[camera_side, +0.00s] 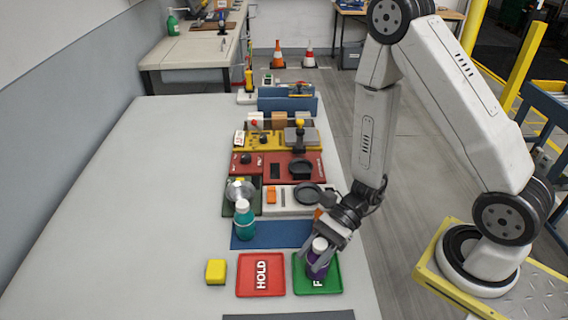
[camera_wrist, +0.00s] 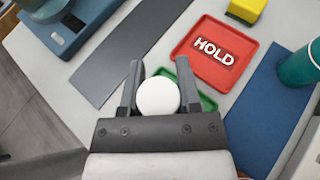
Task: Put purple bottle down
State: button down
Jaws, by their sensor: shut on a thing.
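The purple bottle (camera_side: 317,262) with a white cap is in my gripper (camera_side: 327,246), whose fingers are shut around it. In the side view it is upright over the green tray (camera_side: 332,284); I cannot tell whether its base touches the tray. In the wrist view its white cap (camera_wrist: 158,97) shows between the fingers of my gripper (camera_wrist: 158,80), and the green tray (camera_wrist: 207,102) is partly hidden behind it. The bottle's body is hidden in that view. The tray's label is mostly covered, with one letter showing in the side view.
A red HOLD tray (camera_side: 261,289) lies just left of the green tray. A yellow block (camera_side: 216,271) lies left of that. A teal bottle (camera_side: 244,222) stands on a blue mat (camera_side: 280,237) behind the trays. Coloured panels fill the table's right side farther back; its left side is clear.

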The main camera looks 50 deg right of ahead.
jog(key=shift+c, duration=1.5)
grip_release()
jog(key=shift+d+r, duration=0.1)
jog(key=v, duration=1.1)
jog(key=shift+d, duration=0.4)
jog(key=shift+r, duration=0.1)
